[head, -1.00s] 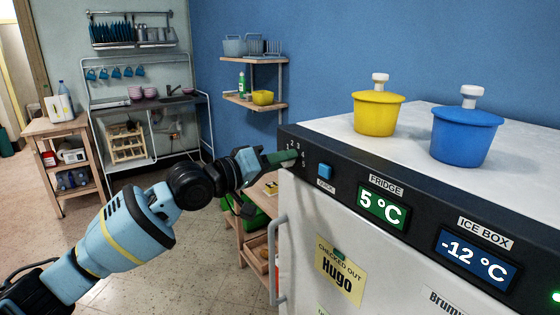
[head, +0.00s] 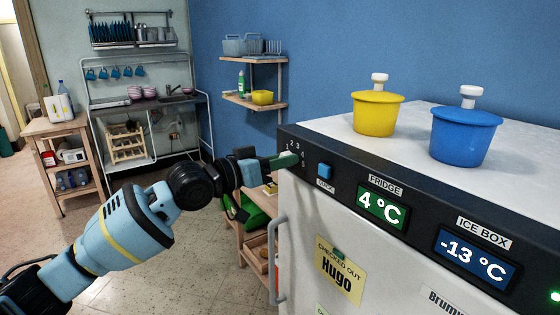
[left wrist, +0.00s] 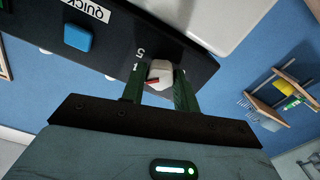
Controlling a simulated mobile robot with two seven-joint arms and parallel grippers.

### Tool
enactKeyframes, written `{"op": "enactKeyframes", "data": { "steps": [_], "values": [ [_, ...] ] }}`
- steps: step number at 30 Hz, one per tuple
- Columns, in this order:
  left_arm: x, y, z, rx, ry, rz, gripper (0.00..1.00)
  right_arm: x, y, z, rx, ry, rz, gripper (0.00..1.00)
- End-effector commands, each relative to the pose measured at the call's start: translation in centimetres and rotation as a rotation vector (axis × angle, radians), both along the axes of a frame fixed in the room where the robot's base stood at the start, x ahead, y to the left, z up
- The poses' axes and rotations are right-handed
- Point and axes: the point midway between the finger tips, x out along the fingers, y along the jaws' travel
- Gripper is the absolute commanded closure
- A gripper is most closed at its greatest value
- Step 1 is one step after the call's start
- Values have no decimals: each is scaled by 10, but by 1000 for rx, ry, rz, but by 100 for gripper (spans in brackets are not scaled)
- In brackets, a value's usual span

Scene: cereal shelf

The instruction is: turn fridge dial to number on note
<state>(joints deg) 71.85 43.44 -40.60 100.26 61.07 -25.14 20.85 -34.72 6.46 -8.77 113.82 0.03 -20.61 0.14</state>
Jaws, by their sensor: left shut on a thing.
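The fridge dial (left wrist: 160,72) is a small pale knob with a red mark. It sits on the dark control panel (head: 420,210), with numerals beside it. My left gripper (head: 290,160) is shut on the dial; its green fingers (left wrist: 158,84) lie on both sides of it in the left wrist view. In the head view the gripper hides the dial. The fridge display (head: 382,208) reads 4 °C and the ice box display (head: 477,258) reads -13 °C. A yellow note (head: 340,272) on the door reads "Checked out Hugo". My right gripper is out of view.
A blue button (head: 324,170) is right of the dial; it also shows in the wrist view (left wrist: 78,37). A yellow pot (head: 378,113) and a blue pot (head: 465,135) stand on the fridge top. The door handle (head: 277,262) is below the panel.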

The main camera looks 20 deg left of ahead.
Motion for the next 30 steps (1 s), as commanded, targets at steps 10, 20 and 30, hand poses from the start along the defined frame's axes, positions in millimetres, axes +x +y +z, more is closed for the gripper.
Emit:
{"op": "enactKeyframes", "data": {
  "steps": [10,20,30],
  "values": [
    [0,0,0,129,-100,0,93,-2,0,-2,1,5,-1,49],
    [0,0,0,157,-122,0,93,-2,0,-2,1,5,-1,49],
    [0,0,0,155,-121,0,58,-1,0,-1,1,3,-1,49]
  ]
}}
